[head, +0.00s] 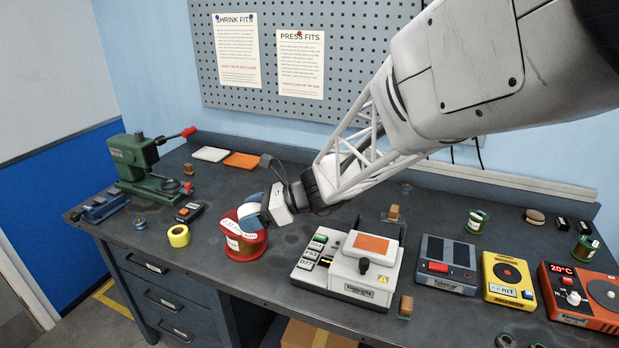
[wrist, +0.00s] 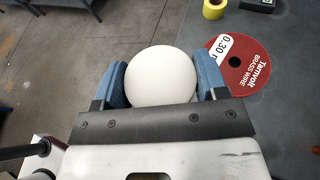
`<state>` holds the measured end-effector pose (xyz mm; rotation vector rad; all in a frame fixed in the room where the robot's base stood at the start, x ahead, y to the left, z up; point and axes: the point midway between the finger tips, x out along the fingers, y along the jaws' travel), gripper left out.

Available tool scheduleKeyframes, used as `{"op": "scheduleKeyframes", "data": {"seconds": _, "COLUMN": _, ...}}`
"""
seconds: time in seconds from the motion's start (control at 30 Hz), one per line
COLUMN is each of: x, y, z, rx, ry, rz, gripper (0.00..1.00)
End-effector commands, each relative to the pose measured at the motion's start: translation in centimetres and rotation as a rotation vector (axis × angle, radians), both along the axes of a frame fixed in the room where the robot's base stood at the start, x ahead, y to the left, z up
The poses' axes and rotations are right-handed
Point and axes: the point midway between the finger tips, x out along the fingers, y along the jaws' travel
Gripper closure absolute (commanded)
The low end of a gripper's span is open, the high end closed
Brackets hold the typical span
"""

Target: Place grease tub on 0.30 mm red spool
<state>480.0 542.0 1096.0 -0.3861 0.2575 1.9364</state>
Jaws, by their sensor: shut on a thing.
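My gripper (wrist: 163,82) is shut on the grease tub (wrist: 161,76), with its round white lid facing the wrist camera and a blue finger on each side. In the head view my gripper (head: 262,211) is close to the top of the red spool (head: 246,244), which stands upright on the bench. The spool also shows in the wrist view (wrist: 237,68), labelled 0.30 and brass wire, just right of the tub and partly behind the right finger. The tub looks offset from the spool's centre. I cannot tell whether they touch.
A yellow tape roll (head: 178,236) lies left of the spool. A white machine with an orange-topped block (head: 346,275) stands close on the right. A green press (head: 140,165) is at the back left. The bench's front edge runs just before the spool.

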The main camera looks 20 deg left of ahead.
Motion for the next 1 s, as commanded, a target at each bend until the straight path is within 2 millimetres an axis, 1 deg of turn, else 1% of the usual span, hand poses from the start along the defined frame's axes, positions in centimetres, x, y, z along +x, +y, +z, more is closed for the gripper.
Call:
{"op": "scheduleKeyframes", "data": {"seconds": 0.1, "x": 1.2, "y": 1.3, "z": -0.1, "rx": 0.0, "ry": 0.0, "rz": 0.0, "gripper": 0.67}}
{"op": "scheduleKeyframes", "data": {"seconds": 0.7, "x": 6.6, "y": 7.5, "z": -0.9, "rx": 0.001, "ry": 0.0, "rz": 0.001, "gripper": 0.67}}
{"op": "scheduleKeyframes", "data": {"seconds": 0.9, "x": 8.2, "y": 9.2, "z": -1.0, "rx": 0.001, "ry": 0.0, "rz": 0.0, "gripper": 0.67}}
{"op": "scheduleKeyframes", "data": {"seconds": 1.0, "x": 8.6, "y": 9.7, "z": -1.2, "rx": 0.001, "ry": 0.0, "rz": 0.0, "gripper": 0.67}}
